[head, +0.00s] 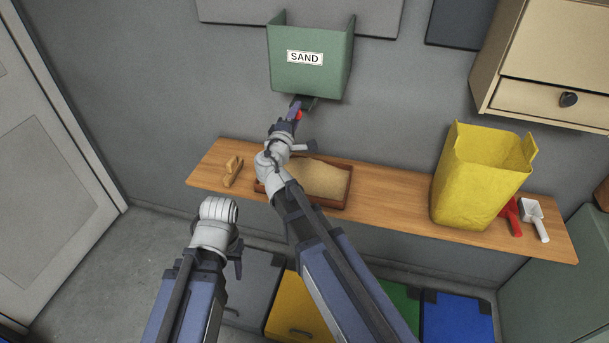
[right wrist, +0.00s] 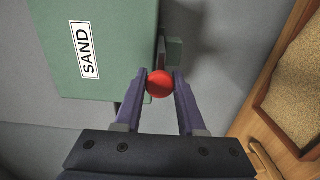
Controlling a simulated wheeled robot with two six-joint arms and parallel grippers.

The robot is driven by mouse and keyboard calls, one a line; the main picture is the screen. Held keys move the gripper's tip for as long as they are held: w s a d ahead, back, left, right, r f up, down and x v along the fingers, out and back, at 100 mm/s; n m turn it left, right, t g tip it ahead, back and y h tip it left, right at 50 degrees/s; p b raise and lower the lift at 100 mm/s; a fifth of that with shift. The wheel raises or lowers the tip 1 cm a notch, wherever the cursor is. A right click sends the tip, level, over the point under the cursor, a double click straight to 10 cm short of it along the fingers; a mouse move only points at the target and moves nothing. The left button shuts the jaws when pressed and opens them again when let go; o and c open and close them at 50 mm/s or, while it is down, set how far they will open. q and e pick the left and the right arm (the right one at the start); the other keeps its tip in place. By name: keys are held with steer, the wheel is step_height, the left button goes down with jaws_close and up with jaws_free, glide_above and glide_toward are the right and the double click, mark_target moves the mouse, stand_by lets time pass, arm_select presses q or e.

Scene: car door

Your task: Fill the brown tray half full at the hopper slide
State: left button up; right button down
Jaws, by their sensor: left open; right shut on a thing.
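The green hopper (head: 306,80) labelled SAND hangs on the wall; it also fills the upper left of the right wrist view (right wrist: 125,25). A red ball knob (right wrist: 160,83) sits at its lower edge by the slide (head: 309,103). My right gripper (head: 297,113) is shut on this knob, one finger on each side. The brown tray (head: 334,206) stands on the shelf below the hopper, partly hidden by my right arm. Tan sand (head: 322,180) covers its visible floor; its exact depth is unclear. No falling sand shows. My left gripper (head: 238,267) is open and empty, low in front of the shelf.
The wooden shelf (head: 390,196) holds a wooden brush-like piece (head: 232,171) left of the tray. A yellow bag (head: 475,185), a red tool (head: 511,217) and a white scoop (head: 534,216) stand right of it. A cream cabinet (head: 545,60) hangs upper right. Coloured bins stand below.

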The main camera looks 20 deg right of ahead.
steer(key=shift+w, duration=0.2)
steer(key=shift+x, duration=1.9)
jaws_free()
steer(key=shift+s, duration=0.15)
steer(key=v, duration=0.8)
